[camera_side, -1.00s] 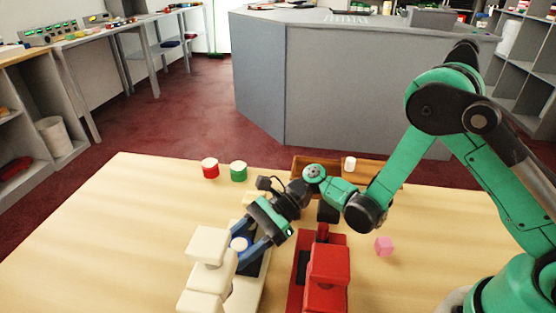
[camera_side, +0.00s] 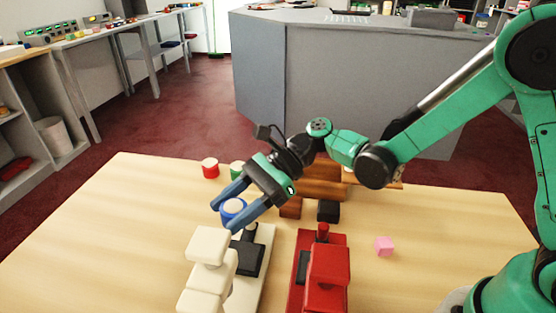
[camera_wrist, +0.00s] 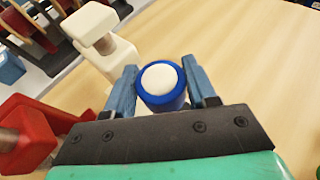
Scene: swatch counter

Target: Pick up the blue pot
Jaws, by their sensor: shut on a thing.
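The blue pot (camera_side: 233,207) is a small blue cylinder with a white round top. My gripper (camera_side: 233,211) is shut on it, with one finger on each side, and holds it above the white machine's dark plate. In the wrist view the blue pot (camera_wrist: 161,84) sits upright between the two blue-grey fingers of my gripper (camera_wrist: 163,90). In the side view the near finger covers part of the pot's lower side.
A white press-like machine (camera_side: 207,246) and a red one (camera_side: 329,268) stand at the front. A red pot (camera_side: 210,168) and a green pot (camera_side: 237,170) stand behind. A brown wooden tray (camera_side: 324,188) is behind my gripper. The table's left side is clear.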

